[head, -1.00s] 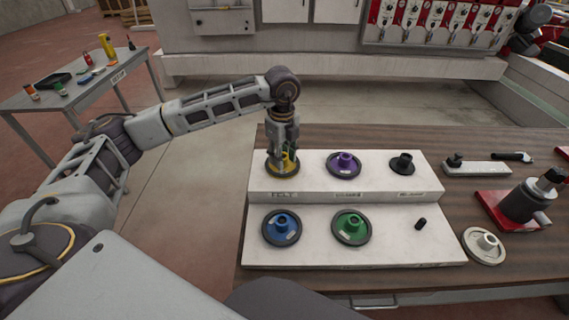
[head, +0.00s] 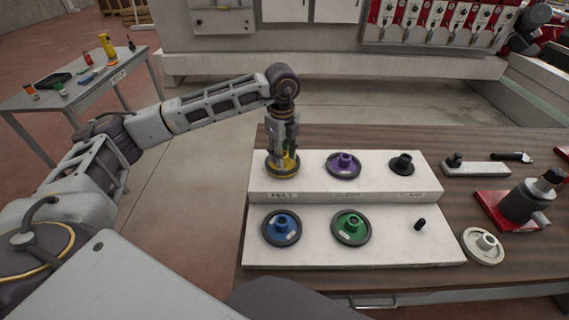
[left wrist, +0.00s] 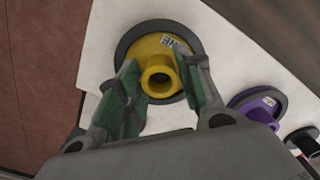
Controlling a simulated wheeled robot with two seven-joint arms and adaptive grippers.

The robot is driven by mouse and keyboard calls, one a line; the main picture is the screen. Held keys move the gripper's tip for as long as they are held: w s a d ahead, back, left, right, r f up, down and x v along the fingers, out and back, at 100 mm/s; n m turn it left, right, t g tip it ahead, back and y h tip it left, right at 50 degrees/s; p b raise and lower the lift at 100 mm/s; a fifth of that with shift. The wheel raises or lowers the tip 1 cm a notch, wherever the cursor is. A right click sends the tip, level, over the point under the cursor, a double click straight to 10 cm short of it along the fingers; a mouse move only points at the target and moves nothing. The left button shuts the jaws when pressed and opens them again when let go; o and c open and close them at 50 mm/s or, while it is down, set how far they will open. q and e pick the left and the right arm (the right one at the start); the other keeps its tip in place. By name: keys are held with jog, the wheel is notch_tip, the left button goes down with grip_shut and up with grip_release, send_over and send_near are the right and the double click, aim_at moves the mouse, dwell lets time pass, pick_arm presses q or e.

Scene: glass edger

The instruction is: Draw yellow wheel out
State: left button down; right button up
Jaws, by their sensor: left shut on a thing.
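The yellow wheel (head: 284,167) has a dark rim and a raised yellow hub. It is at the left end of the upper step of the white stand (head: 318,191). My left gripper (head: 287,152) points down over it and is shut on its hub. In the left wrist view the yellow wheel (left wrist: 158,68) lies between the green-padded fingers of the left gripper (left wrist: 160,92). I cannot tell whether the wheel still touches the step. My right gripper is not in view.
A purple wheel (head: 344,164) and a black hub (head: 402,164) share the upper step. A blue wheel (head: 282,228) and a green wheel (head: 351,228) are on the lower step, beside a bare black peg (head: 420,224). A pale wheel (head: 484,246) and a red-based fixture (head: 510,210) stand right.

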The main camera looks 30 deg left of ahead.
pick_arm(q)
jog(key=shift+r, duration=0.35)
dwell(0.4)
jog(key=shift+r+p, duration=1.65)
jog(key=shift+r, duration=1.05)
jog(key=shift+r, duration=0.1)
jog(key=shift+r+p, duration=1.1)
jog(key=shift+r, duration=0.8)
